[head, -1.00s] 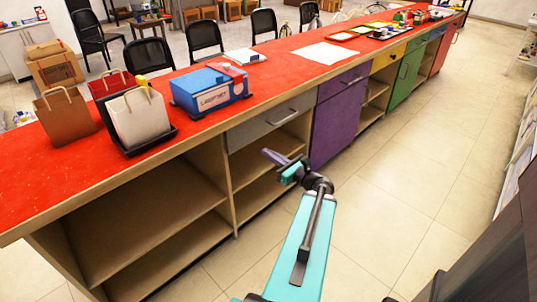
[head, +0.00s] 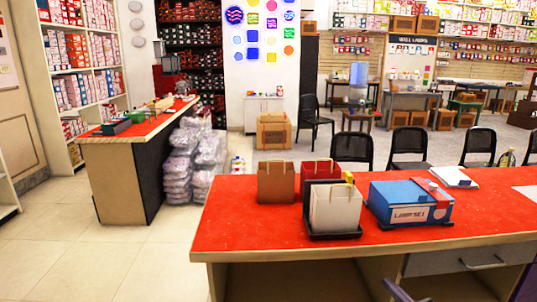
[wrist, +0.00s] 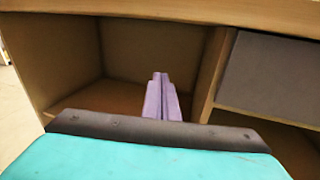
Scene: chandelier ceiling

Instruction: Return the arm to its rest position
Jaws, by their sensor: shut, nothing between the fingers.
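My gripper (wrist: 158,78) shows in the wrist view as two purple fingers pressed together, shut and empty. They point at the open shelf compartment (wrist: 120,45) under the counter. I cannot tell whether the tips are inside it or just in front. In the head view only the purple tip of my gripper (head: 396,290) shows at the bottom edge, in front of the red-topped counter (head: 240,225). The rest of my arm is out of that view.
On the counter stand a brown bag (head: 276,182), a red bag (head: 320,172), a white bag (head: 335,208) in a black tray and a blue box (head: 408,203). A grey drawer (wrist: 270,75) adjoins the compartment. The tiled floor (head: 100,265) at left is clear.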

